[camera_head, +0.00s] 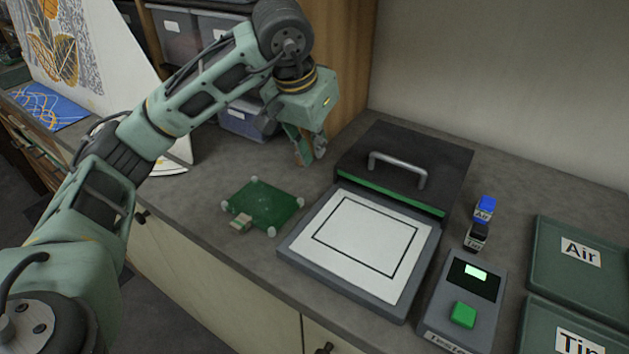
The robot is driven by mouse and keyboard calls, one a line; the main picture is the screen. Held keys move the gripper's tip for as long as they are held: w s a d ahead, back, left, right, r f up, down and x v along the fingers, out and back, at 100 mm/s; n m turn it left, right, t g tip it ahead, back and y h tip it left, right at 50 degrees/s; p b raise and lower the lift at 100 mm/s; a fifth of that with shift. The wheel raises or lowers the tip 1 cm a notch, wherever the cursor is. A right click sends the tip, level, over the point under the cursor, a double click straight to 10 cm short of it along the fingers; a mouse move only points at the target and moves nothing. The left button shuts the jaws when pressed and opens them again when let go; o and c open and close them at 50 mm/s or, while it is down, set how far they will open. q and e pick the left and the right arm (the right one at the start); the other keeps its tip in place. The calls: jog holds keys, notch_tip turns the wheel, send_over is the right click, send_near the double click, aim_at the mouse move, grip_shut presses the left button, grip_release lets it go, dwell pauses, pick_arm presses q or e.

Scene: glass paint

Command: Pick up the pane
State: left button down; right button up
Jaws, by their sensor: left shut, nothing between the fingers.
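A flat green square, which looks like the pane (265,204), lies on the grey counter left of the white plate. Round white pieces sit at its corners, and a small pale block (241,222) is at its front left edge. My left gripper (311,158) points down over the counter behind and to the right of the pane, apart from it. Its fingers are shut and empty. My right gripper is not in view.
A device with a white plate (352,242) and a raised dark lid with a handle (398,168) stands right of the pane.

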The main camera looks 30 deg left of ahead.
pick_arm(q)
jog(key=p+x, duration=0.1)
jog(key=x, duration=0.6)
jog(key=shift+w+f, duration=0.15)
jog(key=shift+f, duration=0.1)
jog(key=shift+f+p, duration=0.35)
jog(key=shift+p, duration=0.15)
jog(key=s+p, duration=0.1)
jog(key=s, duration=0.2)
jog(key=shift+s+a, duration=0.1)
jog(key=shift+s, duration=0.1)
jog(key=shift+s+r, duration=0.1)
jog(key=shift+s, duration=0.1)
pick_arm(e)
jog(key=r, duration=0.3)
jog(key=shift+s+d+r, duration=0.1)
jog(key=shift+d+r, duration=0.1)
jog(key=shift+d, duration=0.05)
pick_arm(q)
jog(key=shift+w, duration=0.1)
